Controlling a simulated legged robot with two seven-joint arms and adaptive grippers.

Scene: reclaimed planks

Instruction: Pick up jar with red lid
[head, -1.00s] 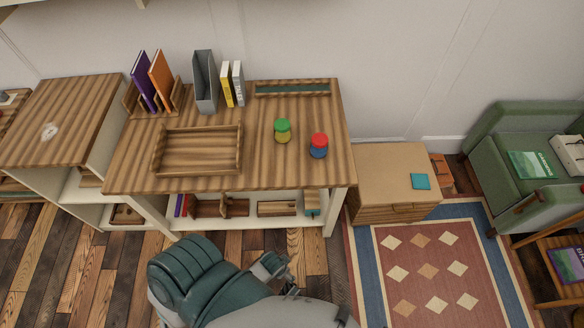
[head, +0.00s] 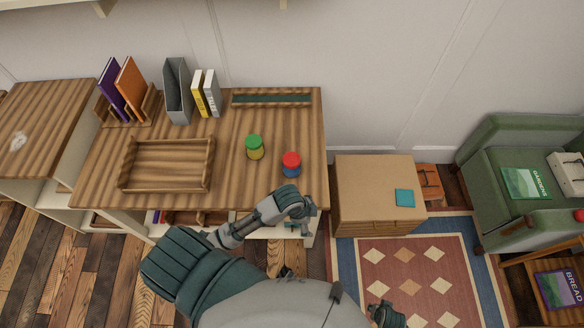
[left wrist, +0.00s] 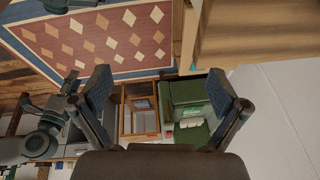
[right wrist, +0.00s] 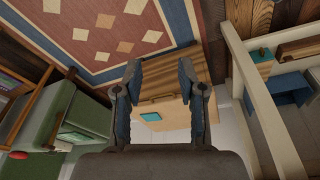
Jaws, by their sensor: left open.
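The jar with a red lid and blue body (head: 291,165) stands upright on the wooden desk top (head: 230,190), near its right end. My right gripper (head: 385,314) is low over the rug. Its fingers are apart and empty in the right wrist view (right wrist: 161,75). Neither wrist view shows the jars.
An empty wooden tray (head: 165,187) lies left of the jars. Books, a grey file holder (head: 178,90) and a narrow tray (head: 272,98) line the back. A low cabinet (head: 375,180) stands right of the desk, with a green armchair (head: 520,150) beyond. The desk around the jars is clear.

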